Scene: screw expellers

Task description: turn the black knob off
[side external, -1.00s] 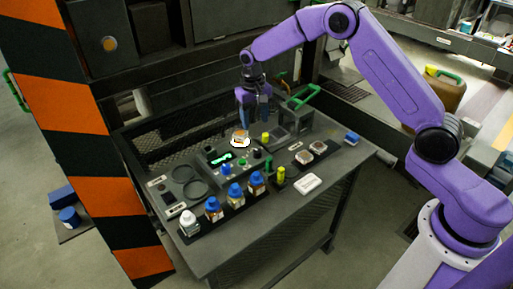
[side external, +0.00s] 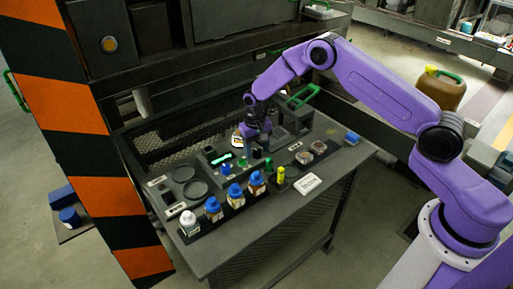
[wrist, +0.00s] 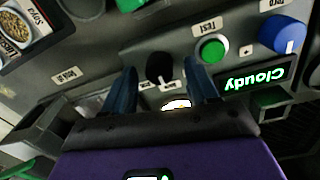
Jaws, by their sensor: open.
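The black knob (wrist: 159,67) sits on the grey control panel in the wrist view, with a pale line on its face pointing down toward my gripper. My gripper (wrist: 161,78) is open, its two blue fingers on either side of the knob with gaps between. I cannot tell whether the fingertips reach down around it. In the side view my gripper (side external: 257,142) is low over the panel, and a small dark knob (side external: 257,154) shows just below the fingers.
In the wrist view, a green button (wrist: 212,48), a blue knob (wrist: 284,34) and a lit "Cloudy" display (wrist: 252,79) lie to the right. A glowing white spot (wrist: 175,104) shows between the fingers. In the side view, blue-capped bottles (side external: 235,195) line the table's front.

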